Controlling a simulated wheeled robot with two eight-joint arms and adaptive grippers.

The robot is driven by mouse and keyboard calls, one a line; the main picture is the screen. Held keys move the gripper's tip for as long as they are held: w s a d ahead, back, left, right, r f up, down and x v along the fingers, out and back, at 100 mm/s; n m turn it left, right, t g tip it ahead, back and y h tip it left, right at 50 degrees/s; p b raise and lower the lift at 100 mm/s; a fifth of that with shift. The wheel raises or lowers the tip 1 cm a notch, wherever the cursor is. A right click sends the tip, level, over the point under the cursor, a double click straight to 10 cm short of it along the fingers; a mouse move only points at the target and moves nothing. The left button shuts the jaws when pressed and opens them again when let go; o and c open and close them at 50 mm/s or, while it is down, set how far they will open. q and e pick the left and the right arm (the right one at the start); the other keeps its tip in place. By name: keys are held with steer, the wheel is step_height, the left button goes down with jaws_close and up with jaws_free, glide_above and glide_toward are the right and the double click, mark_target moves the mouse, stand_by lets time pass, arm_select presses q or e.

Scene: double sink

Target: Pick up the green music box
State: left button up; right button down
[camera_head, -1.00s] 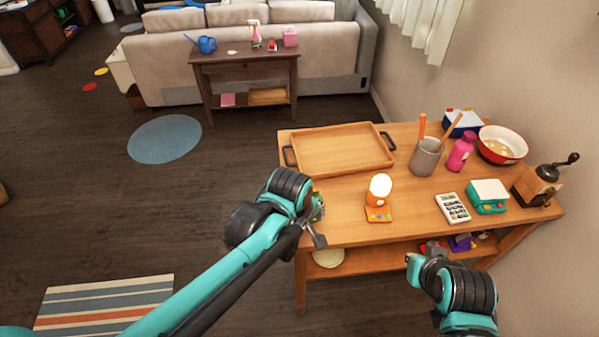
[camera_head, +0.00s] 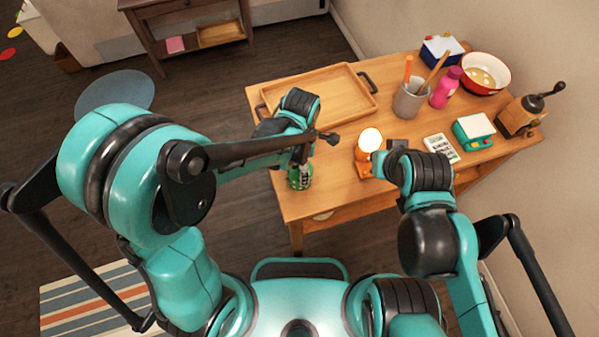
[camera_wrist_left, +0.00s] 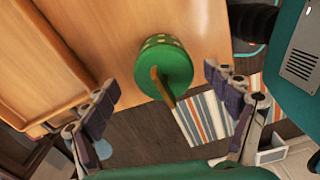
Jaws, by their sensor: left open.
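The green music box (camera_head: 300,177) stands near the left front corner of the wooden table. It is a round green box with light spots, and part of it is hidden behind my left gripper in the head view. My left gripper (camera_head: 316,143) is over the table beside it. In the left wrist view the music box (camera_wrist_left: 170,72) shows between the two spread fingers of the left gripper (camera_wrist_left: 163,96), a little ahead of them, with nothing held. My right gripper (camera_head: 385,158) is near the orange lamp; its jaw state is unclear.
A wooden tray (camera_head: 262,105) lies behind the left gripper. The orange lamp (camera_head: 369,140), a calculator (camera_head: 440,148), a grey cup (camera_head: 408,104), a teal scale (camera_head: 473,130) and a grinder (camera_head: 517,120) stand on the table's right side.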

arm_select(q)
steer(key=f, duration=0.2)
steer(key=f+b, duration=0.1)
steer(key=f, duration=0.1)
steer(key=shift+s+a, duration=0.1)
steer(key=shift+s, duration=0.1)
steer(key=c, duration=1.4)
